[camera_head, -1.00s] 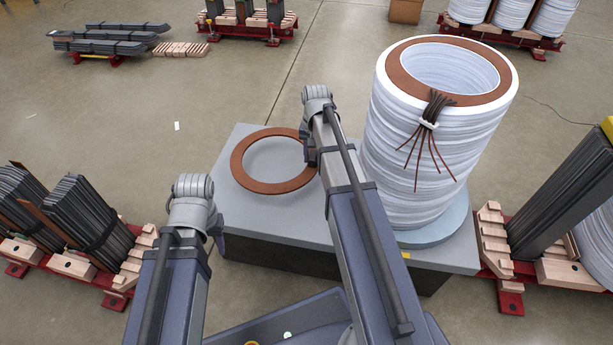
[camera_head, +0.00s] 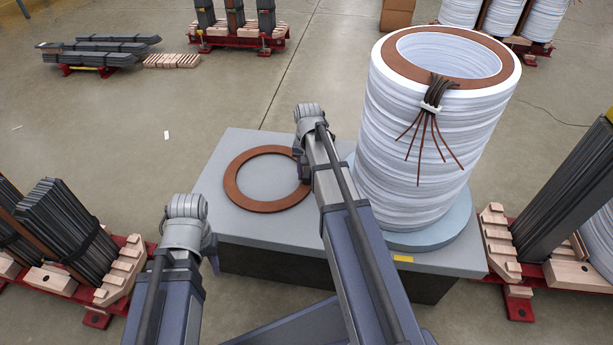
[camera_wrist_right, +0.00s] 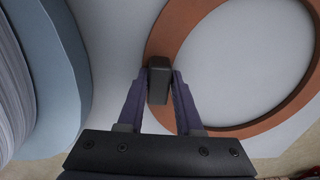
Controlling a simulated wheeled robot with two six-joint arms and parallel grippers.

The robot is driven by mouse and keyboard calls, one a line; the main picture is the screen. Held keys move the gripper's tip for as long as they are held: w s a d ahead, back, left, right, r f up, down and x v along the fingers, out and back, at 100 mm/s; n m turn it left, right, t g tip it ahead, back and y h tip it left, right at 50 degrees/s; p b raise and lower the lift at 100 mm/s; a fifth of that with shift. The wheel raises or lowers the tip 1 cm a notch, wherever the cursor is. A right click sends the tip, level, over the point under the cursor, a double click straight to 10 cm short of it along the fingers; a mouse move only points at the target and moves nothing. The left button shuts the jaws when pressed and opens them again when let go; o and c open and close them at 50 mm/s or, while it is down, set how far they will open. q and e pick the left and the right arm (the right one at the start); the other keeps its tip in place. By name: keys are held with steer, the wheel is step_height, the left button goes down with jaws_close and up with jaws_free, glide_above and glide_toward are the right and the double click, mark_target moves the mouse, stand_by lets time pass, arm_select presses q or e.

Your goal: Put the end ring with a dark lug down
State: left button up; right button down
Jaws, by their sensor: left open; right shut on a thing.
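The copper-coloured end ring (camera_head: 236,197) lies flat at the left part of the grey table top; it also shows in the right wrist view (camera_wrist_right: 165,37). Its dark lug (camera_wrist_right: 158,82) is between the fingers of my right gripper (camera_wrist_right: 159,90), which is shut on it. In the head view my right gripper (camera_head: 302,165) is at the ring's right edge, mostly hidden by the arm. I cannot tell whether the ring touches the table. My left gripper (camera_head: 212,252) is open and empty, low at the table's left edge, largely hidden by its wrist.
The grey table (camera_head: 300,238) also bears a tall white coil (camera_head: 415,150) on a blue-grey round base (camera_head: 440,235), right of my right arm. Racks of dark plates stand left (camera_head: 65,225) and right (camera_head: 560,205).

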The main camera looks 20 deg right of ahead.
steer(key=c, duration=1)
jaws_free()
steer(key=shift+f, duration=0.1)
steer(key=shift+c, duration=0.2)
steer(key=o, duration=0.5)
steer(key=shift+c, duration=0.2)
step_height(320, 180, up, 12)
steer(key=p, duration=1.2)
steer(key=s+a+n, duration=0.5)
steer(key=s+a, duration=0.4)
steer(key=a, duration=0.2)
steer(key=s+a+n+h, duration=0.1)
steer(key=s+a+n, duration=0.4)
steer(key=s+a, duration=0.4)
steer(key=a, duration=0.3)
steer(key=shift+s+a+r+n+h, duration=0.2)
steer(key=shift+s+n+h, duration=0.1)
steer(key=shift+s+n, duration=0.1)
